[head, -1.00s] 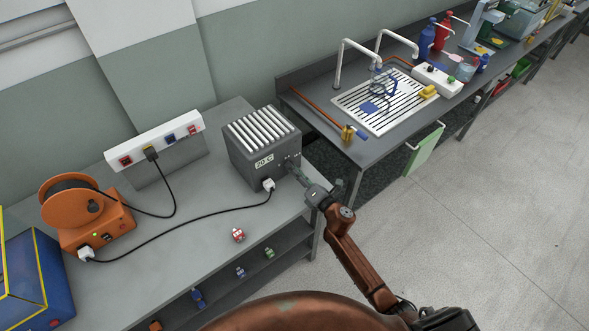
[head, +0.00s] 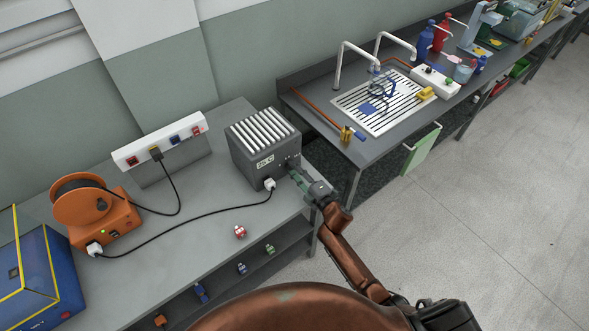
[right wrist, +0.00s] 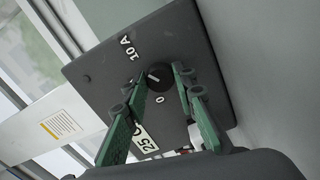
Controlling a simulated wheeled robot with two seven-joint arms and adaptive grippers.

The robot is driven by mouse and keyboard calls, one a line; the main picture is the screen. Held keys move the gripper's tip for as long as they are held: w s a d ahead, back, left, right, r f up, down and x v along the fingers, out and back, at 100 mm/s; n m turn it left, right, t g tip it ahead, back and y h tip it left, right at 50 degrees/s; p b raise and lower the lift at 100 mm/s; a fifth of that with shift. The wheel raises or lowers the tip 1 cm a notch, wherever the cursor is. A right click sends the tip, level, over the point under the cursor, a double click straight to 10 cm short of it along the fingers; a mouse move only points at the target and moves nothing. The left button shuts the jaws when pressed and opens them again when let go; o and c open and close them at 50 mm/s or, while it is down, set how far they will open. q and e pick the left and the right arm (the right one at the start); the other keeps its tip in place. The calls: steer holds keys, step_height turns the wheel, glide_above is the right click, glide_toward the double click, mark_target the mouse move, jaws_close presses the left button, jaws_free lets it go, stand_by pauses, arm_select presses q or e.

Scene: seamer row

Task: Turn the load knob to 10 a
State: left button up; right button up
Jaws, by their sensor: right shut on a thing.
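The load box (head: 262,150) is a dark grey box with a ribbed white top, on the grey bench. Its front panel reads "25 C", also seen in the right wrist view. There the black load knob (right wrist: 158,75) sits between the "10 A" mark (right wrist: 130,47) and the "0" mark (right wrist: 185,100). A white pointer line on the knob lies on its left side, away from the 0. My right gripper (right wrist: 161,82) has its green fingers on either side of the knob, shut on it. In the head view my right gripper (head: 294,174) is against the box's front. My left gripper is out of view.
A white plug (head: 270,183) with a black cable runs from the box to an orange cable reel (head: 110,222). A white socket strip (head: 160,144) stands behind. A small red-and-white item (head: 240,232) lies near the bench's front edge. A sink bench (head: 375,120) stands right.

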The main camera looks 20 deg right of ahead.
steer(key=shift+m, duration=0.4)
steer(key=o, duration=1.2)
steer(key=shift+c, duration=0.2)
steer(key=v, duration=1.2)
steer(key=shift+d, duration=0.1)
